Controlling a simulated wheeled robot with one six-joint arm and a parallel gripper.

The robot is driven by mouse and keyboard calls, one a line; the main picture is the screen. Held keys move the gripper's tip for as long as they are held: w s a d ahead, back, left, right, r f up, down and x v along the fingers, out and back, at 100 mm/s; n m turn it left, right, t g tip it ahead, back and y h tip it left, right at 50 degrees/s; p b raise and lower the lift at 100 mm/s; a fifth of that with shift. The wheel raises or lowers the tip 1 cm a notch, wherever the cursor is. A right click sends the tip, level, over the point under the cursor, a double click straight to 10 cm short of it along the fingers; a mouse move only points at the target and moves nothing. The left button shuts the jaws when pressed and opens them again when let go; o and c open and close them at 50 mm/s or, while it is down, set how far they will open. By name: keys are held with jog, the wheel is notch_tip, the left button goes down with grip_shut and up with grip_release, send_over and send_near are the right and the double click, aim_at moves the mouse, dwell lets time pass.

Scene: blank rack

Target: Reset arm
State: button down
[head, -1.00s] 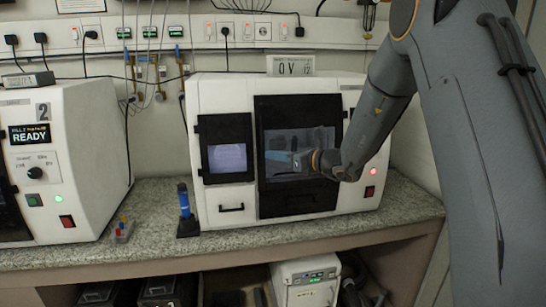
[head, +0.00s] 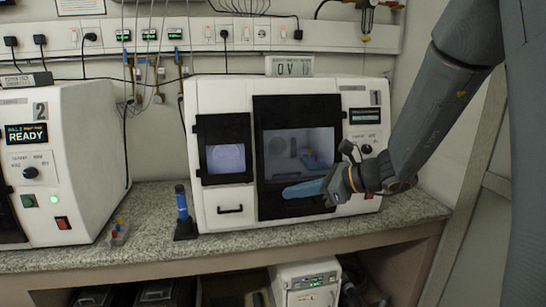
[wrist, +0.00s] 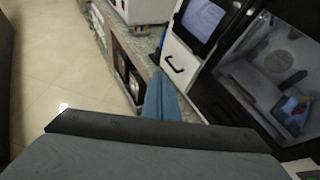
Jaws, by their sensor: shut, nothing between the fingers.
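My gripper (head: 303,188) is shut and empty in the head view, its blue fingers pointing left in front of the lower dark panel of the white machine numbered 1 (head: 222,98). In the wrist view my shut fingers (wrist: 160,98) point away from the camera, over the bench edge side. The machine's window (head: 298,155) shows a lit chamber with a round grey shape and small blue and red items. The chamber also shows at the right of the wrist view (wrist: 285,75). Whether the gripper touches the machine front cannot be told.
Machine 2 (head: 85,120) stands at the left, its screen reading READY. A blue tool in a black stand (head: 183,205) and small coloured pieces (head: 119,233) stand on the granite bench (head: 150,215). Black boxes and a white unit (head: 307,282) sit below. Open floor (wrist: 55,65) shows at left.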

jog(key=s+d+f+n+g+h, duration=0.1)
jog(key=s+f+n+g+h, duration=0.2)
jog(key=s+f+n, duration=0.35)
jog(key=s+d+f+n+g+h, duration=0.2)
jog(key=s+f+n+g, duration=0.15)
jog(key=s, duration=0.55)
jog(key=s+d+f+n+t+h, duration=0.1)
jog(key=s+d+n+h, duration=0.5)
jog(key=n, duration=0.6)
jog(key=d+f, duration=0.1)
jog(key=d, duration=0.1)
jog(key=shift+d+f+n, duration=0.15)
jog(key=shift+d+n, duration=0.15)
jog(key=shift+d, duration=0.05)
